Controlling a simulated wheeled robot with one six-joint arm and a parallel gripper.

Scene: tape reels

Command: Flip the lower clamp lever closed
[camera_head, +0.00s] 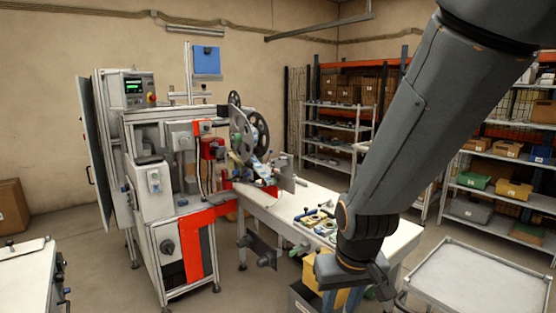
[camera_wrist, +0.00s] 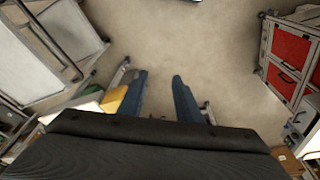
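The machine (camera_head: 150,215) with dark tape reels (camera_head: 259,132) stands left of centre in the head view. I cannot pick out the lower clamp lever with certainty in either view. My gripper (camera_wrist: 158,75) shows in the wrist view as two blue fingers set apart, with bare floor between them. It is open and empty. In the head view my arm hangs at the right, its wrist low in front of the white table (camera_head: 395,240), well apart from the reels. The fingers cannot be made out there.
Small tools and parts (camera_head: 315,222) lie on the white table. A yellow bin (camera_head: 318,277) is below it, close to my wrist. A white-topped cart (camera_head: 475,285) stands at lower right. Shelves (camera_head: 345,135) line the back.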

